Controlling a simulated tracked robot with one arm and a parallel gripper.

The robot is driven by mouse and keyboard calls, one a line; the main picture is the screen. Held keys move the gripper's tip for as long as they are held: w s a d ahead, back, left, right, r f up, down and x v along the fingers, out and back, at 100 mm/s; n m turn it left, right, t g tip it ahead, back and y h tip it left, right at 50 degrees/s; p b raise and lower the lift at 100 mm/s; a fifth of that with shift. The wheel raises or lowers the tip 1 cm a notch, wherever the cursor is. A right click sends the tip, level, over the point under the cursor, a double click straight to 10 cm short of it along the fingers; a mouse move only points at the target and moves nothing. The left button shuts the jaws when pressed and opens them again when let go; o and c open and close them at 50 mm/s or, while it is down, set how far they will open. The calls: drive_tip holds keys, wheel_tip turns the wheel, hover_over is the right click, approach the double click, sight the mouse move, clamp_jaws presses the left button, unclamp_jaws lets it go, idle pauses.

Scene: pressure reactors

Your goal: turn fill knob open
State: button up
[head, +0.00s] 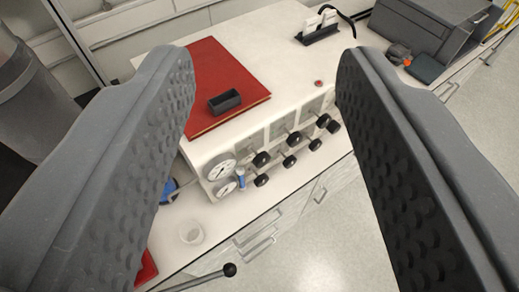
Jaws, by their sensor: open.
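My gripper (265,58) is open, with its two grey textured fingers wide apart at the left and right of the head view. Nothing is between them in contact. Beyond and below lies a white reactor panel (215,150) whose front carries several black knobs in two rows. One upper knob (261,159) is near the gauges, and a lower knob (261,180) is beneath it. Two round white gauges (222,170) are at the panel's left end, with a small blue part (241,180) beside them. I cannot tell which knob is the fill knob or how it is turned.
A red board (225,70) with a small black tray (225,101) lies on the white top. A black rod with a ball end (229,270) shows at the bottom. A dark grey case (430,35) stands at the back right. Clear floor (330,245) lies in front of the cabinets.

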drive_tip(key=shift+o, duration=1.2)
drive_tip(key=shift+w+d+f, duration=0.15)
drive_tip(key=shift+w+d, duration=0.05)
drive_tip(key=shift+w, duration=0.1)
drive_tip(key=w+d+f+n+t+h+b, duration=0.1)
drive_tip(key=w+d+f+b, duration=0.1)
drive_tip(key=w+d+f, duration=0.55)
drive_tip(key=w+d+f+n+t+h+b, duration=0.15)
drive_tip(key=w+d+f, duration=0.25)
drive_tip(key=w+f, duration=0.5)
drive_tip(key=n+g+y+b, duration=0.3)
drive_tip(key=y, duration=1)
approach(264, 162)
drive_tip(key=b+x, duration=0.1)
drive_tip(key=x, duration=1.1)
drive_tip(key=shift+w+a+f, duration=0.1)
drive_tip(key=shift+w+f, duration=0.05)
drive_tip(key=shift+w, duration=0.1)
